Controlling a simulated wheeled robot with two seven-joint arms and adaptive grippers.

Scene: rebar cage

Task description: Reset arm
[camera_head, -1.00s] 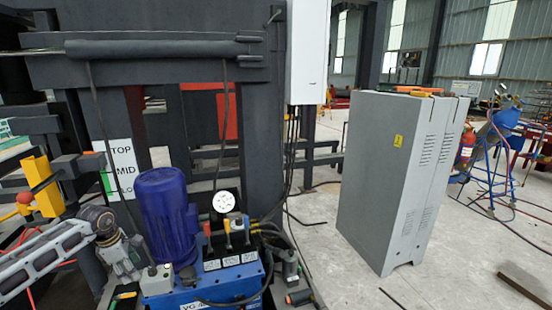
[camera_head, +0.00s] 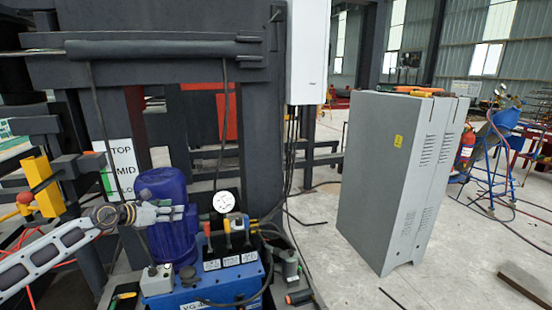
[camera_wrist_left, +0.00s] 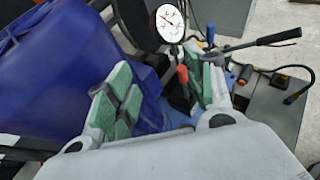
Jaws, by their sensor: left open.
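My left arm comes in from the left in the head view. Its gripper (camera_head: 180,212) is level, pointing right, in front of the blue motor cylinder (camera_head: 164,190). In the left wrist view the gripper (camera_wrist_left: 166,92) has its green-padded fingers spread, with nothing held between them. The blue motor cylinder (camera_wrist_left: 60,75) fills the left of that view beside the left finger. The white dial gauge (camera_wrist_left: 167,24) shows beyond the gap between the fingers. My right gripper is not in view.
Below the gripper stands a blue pump unit (camera_head: 220,288) with labelled valves, a dial gauge (camera_head: 224,202) and hoses. A grey box (camera_head: 152,280) sits at its left. Yellow and dark frame parts (camera_head: 42,185) are at left. A tall grey cabinet (camera_head: 385,180) stands right on open floor.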

